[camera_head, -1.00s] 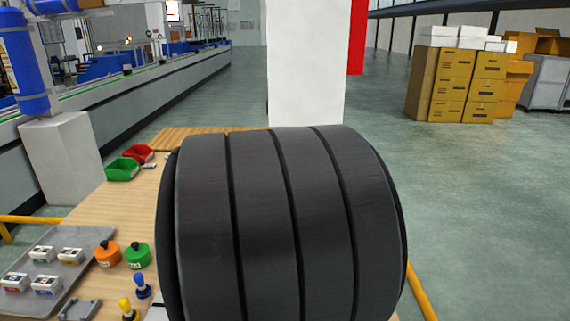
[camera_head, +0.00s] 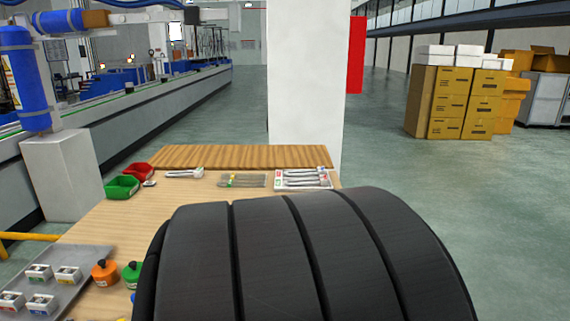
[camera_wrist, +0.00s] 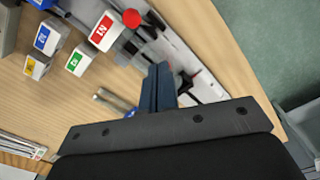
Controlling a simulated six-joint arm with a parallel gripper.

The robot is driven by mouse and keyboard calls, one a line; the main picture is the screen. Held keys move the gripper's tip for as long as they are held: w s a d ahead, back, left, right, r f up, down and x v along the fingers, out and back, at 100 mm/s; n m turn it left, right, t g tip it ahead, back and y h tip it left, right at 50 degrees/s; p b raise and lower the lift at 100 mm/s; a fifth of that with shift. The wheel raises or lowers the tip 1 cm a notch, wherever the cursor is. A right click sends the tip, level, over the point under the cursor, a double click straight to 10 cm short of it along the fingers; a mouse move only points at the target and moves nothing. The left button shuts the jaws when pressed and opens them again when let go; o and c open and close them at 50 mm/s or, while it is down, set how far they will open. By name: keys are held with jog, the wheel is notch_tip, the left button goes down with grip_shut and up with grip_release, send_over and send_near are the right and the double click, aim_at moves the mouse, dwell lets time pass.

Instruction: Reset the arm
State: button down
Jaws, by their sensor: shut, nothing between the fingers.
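My gripper (camera_wrist: 160,88) shows in the wrist view. Its two dark blue fingers are together with nothing between them, over the wooden table (camera_wrist: 85,105) and pointing at a grey strip with tools. In the head view the gripper does not show. A large black ribbed body, apparently part of my own arm, fills the lower middle and hides much of the table (camera_head: 125,222).
In the head view, a grey tray (camera_head: 75,262) holds several small labelled boxes. Orange (camera_head: 104,273) and green (camera_head: 132,274) bottles stand beside it. Red (camera_head: 137,172) and green (camera_head: 122,187) bins sit farther back. Stacked cartons (camera_head: 450,100) stand on the floor.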

notch_tip(320, 180, down, 8)
jog(key=shift+r, duration=0.1)
jog(key=shift+d, duration=0.15)
dwell(0.4)
notch_tip(320, 180, up, 8)
notch_tip(320, 180, down, 8)
jog(key=shift+f, duration=0.25)
jog(key=shift+d+r, duration=0.1)
jog(key=shift+d, duration=0.4)
jog(key=a, duration=0.3)
jog(key=shift+a, duration=0.35)
jog(key=shift+a+f, duration=0.45)
jog(key=shift+a, duration=0.25)
